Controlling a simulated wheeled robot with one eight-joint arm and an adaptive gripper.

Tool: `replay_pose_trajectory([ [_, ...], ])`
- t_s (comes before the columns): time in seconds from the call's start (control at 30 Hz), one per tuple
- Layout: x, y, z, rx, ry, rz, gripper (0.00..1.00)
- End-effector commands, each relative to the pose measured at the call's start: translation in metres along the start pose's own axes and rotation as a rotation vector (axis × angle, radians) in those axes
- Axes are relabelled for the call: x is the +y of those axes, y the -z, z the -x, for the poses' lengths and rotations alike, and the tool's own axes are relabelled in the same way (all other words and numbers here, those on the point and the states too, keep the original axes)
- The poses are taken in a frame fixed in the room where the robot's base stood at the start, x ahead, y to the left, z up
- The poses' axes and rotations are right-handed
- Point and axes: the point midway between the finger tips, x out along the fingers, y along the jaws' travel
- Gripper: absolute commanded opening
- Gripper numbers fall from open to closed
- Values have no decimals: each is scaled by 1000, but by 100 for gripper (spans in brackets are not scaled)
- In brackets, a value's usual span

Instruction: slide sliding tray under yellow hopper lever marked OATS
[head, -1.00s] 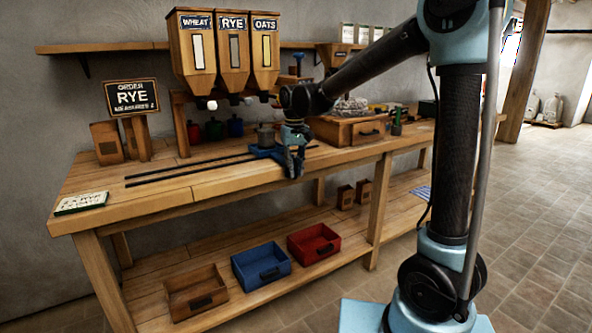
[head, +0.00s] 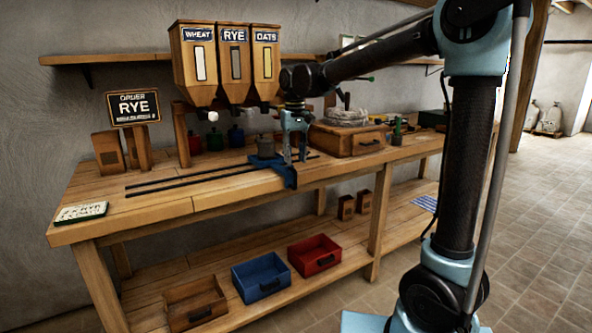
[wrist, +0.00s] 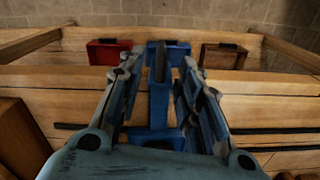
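The blue sliding tray (head: 286,174) sits on two dark rails near their right end, with a grey lidded pot (head: 265,147) on it. In the head view the pot appears below the hopper marked OATS (head: 265,62), which has a yellow strip; exact alignment cannot be told. My gripper (head: 296,158) points down above the tray's front end. In the wrist view, my gripper's fingers (wrist: 160,65) are apart, with the tray's upright handle (wrist: 160,62) between them and gaps on both sides. The OATS lever is not clear behind my arm.
WHEAT (head: 197,62) and RYE (head: 234,62) hoppers stand left of OATS. A sign reads ORDER RYE (head: 132,106). A wooden drawer box (head: 348,141) stands close right of my gripper. The rails (head: 180,186) are clear to the left. Brown, blue and red bins sit on the lower shelf.

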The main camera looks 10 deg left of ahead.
Motion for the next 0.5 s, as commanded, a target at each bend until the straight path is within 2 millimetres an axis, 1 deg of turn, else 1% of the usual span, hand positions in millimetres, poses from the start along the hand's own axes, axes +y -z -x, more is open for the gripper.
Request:
replay_pose_trajectory([
  [0.03,0,0,8,0,0,0,32],
  [0.1,0,0,17,0,0,0,32],
  [0.2,0,0,26,0,0,0,32],
  [0.3,0,0,30,0,0,0,32],
  [0.5,1,0,32,0,0,-1,32],
])
